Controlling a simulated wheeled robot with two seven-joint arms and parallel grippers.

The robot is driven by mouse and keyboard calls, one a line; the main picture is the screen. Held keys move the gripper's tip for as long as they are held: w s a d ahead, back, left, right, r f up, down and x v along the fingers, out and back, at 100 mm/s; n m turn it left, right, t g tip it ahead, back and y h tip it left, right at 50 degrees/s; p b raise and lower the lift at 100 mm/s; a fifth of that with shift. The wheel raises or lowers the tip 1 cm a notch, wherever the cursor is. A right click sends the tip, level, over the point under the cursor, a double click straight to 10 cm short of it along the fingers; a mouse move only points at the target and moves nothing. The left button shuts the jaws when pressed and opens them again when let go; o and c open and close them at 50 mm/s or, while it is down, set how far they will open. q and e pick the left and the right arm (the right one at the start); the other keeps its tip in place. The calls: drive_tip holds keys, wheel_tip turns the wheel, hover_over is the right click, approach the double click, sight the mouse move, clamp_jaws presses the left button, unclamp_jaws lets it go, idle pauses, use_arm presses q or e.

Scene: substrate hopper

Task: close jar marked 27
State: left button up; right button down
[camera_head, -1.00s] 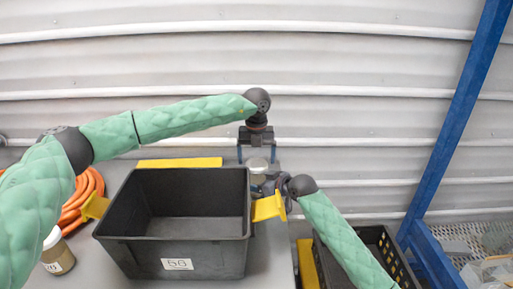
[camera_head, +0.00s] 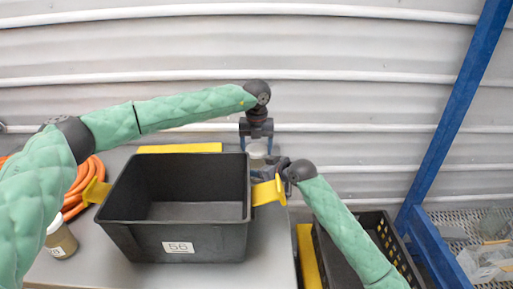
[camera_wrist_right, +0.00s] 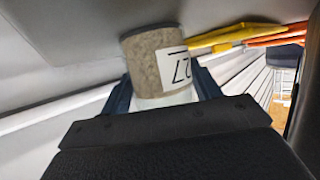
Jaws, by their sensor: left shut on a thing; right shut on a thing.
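The jar marked 27 (camera_wrist_right: 152,62) shows in the right wrist view, with brown filling, a clear end and a white label. The blue fingers of my right gripper (camera_wrist_right: 165,86) are shut on it, one on each side. In the head view my right gripper is dark and mostly hidden behind the bin's right yellow handle. My left gripper (camera_head: 257,147) points down beyond the bin's far right corner. Its blue fingers are shut on a pale round lid-like piece (camera_head: 257,151), directly above the right gripper. Whether this piece touches the jar is not clear.
A black bin (camera_head: 205,242) with yellow handles and a number label fills the table's middle. An orange hose (camera_head: 88,185) and another jar (camera_head: 60,240) are at left. A black crate (camera_head: 380,228) and blue post (camera_head: 452,120) are at right. A corrugated wall stands behind.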

use_arm(q)
drive_tip(key=m, duration=1.1)
drive_tip(key=o, duration=1.1)
drive_tip(key=shift+d, duration=0.1)
drive_tip(key=shift+s, duration=0.1)
drive_tip(key=shift+r, duration=2.35)
use_arm(e)
drive_tip(key=shift+f, duration=0.1)
use_arm(q)
drive_tip(key=shift+f, duration=0.1)
drive_tip(key=shift+c, duration=0.5)
